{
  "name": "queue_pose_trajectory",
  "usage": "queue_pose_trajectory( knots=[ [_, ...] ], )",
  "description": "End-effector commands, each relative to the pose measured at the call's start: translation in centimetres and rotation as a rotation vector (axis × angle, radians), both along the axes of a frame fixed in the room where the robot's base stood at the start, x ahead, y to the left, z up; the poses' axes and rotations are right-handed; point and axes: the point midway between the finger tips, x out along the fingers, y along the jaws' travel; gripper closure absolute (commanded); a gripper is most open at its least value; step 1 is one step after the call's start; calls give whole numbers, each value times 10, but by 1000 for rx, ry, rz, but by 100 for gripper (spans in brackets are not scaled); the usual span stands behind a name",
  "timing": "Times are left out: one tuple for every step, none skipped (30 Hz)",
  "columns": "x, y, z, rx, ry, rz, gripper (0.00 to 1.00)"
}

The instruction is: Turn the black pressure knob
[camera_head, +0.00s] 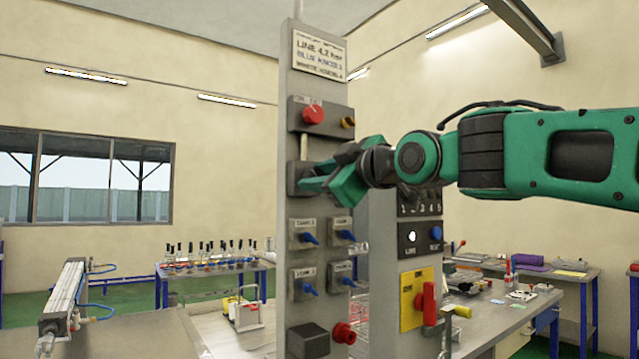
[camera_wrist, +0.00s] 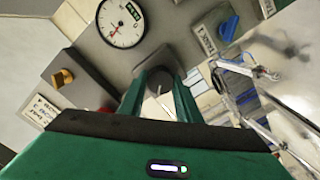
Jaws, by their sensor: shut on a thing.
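The black pressure knob (camera_wrist: 158,74) shows in the wrist view as a dark, rounded piece on the grey panel, between my fingertips. My gripper (camera_wrist: 160,88) is shut on it, with one green finger on each side. In the head view my green gripper (camera_head: 322,184) reaches from the right to the middle of the upright grey panel (camera_head: 306,268). There the gripper hides the knob. A round white gauge (camera_wrist: 122,22) with a red needle sits close to the knob in the wrist view.
A red knob (camera_head: 313,113) and a small brass knob (camera_head: 347,122) sit above my gripper. Several blue valve handles (camera_head: 309,239) sit just below it. A second post with a yellow plate (camera_head: 411,311) and red handle stands close on the right.

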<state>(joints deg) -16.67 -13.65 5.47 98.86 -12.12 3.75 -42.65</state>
Motion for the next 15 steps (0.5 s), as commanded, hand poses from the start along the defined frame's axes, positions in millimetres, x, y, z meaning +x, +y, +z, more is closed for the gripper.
queue_pose_trajectory(
  knots=[
    [2, -4, 0, -11, -9, -8, 92],
    [2, -4, 0, -18, -14, -8, 92],
    [2, -4, 0, -27, -19, -9, 92],
    [2, -4, 0, -32, -22, -9, 92],
    [2, -4, 0, -36, -25, -9, 92],
    [2, -4, 0, -42, -29, -9, 92],
    [2, -4, 0, -44, -31, -9, 92],
    [2, -4, 0, -47, -32, -9, 92],
    [2, -4, 0, -49, -34, -9, 92],
    [2, -4, 0, -49, -34, -9, 92],
    [2, -4, 0, -50, -35, -9, 92],
    [2, -4, 0, -50, -35, -9, 92],
    [2, -4, 0, -51, -35, -9, 92],
    [2, -4, 0, -51, -35, -8, 92],
    [2, -4, 0, -51, -34, -8, 92]
  ],
)
